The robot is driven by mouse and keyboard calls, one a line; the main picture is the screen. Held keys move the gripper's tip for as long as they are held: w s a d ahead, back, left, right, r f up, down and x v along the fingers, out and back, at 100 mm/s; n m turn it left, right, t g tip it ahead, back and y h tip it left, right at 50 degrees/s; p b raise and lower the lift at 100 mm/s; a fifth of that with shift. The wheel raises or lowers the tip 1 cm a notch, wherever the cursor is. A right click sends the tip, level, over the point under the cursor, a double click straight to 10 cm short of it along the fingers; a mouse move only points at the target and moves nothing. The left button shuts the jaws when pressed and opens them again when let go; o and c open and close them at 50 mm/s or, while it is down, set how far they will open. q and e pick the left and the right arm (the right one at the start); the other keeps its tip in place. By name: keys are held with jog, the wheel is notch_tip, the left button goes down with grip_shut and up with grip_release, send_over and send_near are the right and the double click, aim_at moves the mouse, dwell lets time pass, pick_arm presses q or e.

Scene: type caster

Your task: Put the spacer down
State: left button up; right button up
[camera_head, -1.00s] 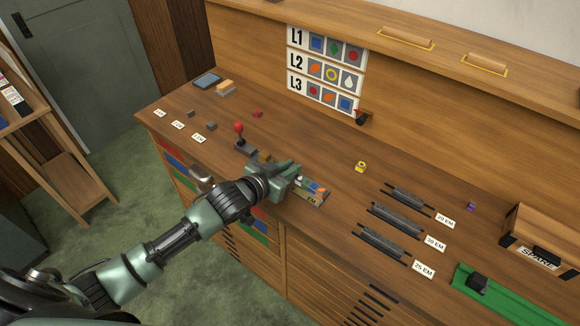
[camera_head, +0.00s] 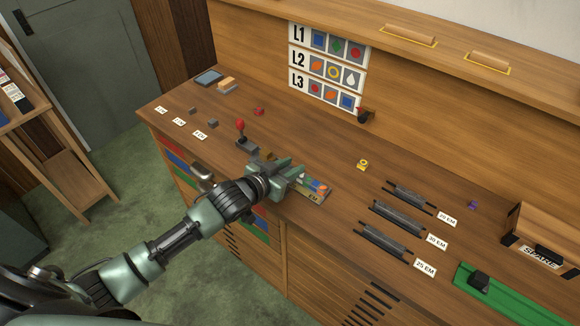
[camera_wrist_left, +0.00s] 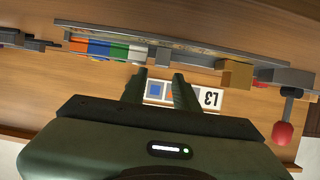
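My left gripper (camera_head: 297,171) is over the left end of a small tray (camera_head: 318,201) near the bench's front edge. In the left wrist view its two fingers (camera_wrist_left: 161,77) stand apart, with a wall sign showing through the gap. Just beyond the fingertips, a narrow grey piece (camera_wrist_left: 162,55), possibly the spacer, stands at the tray's metal rail (camera_wrist_left: 205,58). Whether the fingertips touch the grey piece cannot be told. The hand hides part of the tray in the head view. My right gripper is not in view.
A red-knobbed lever (camera_head: 240,127) stands close left of the hand. A yellow piece (camera_head: 362,165) and several dark racks (camera_head: 398,218) lie to the right, before a wooden box (camera_head: 545,235). Small grey blocks (camera_head: 213,123) lie at left. Bench behind the hand is mostly clear.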

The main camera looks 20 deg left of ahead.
pick_arm(q)
jog(key=shift+s+d+f, duration=0.15)
jog(key=shift+s+f, duration=0.05)
jog(key=shift+r, duration=0.4)
jog(key=b+v, duration=0.1)
jog(key=v, duration=0.9)
jog(key=shift+s+r, duration=0.25)
jog(key=shift+r, duration=0.1)
jog(key=shift+s+a+r, duration=0.3)
jog(key=shift+s+r, duration=0.05)
jog(key=shift+s, duration=0.15)
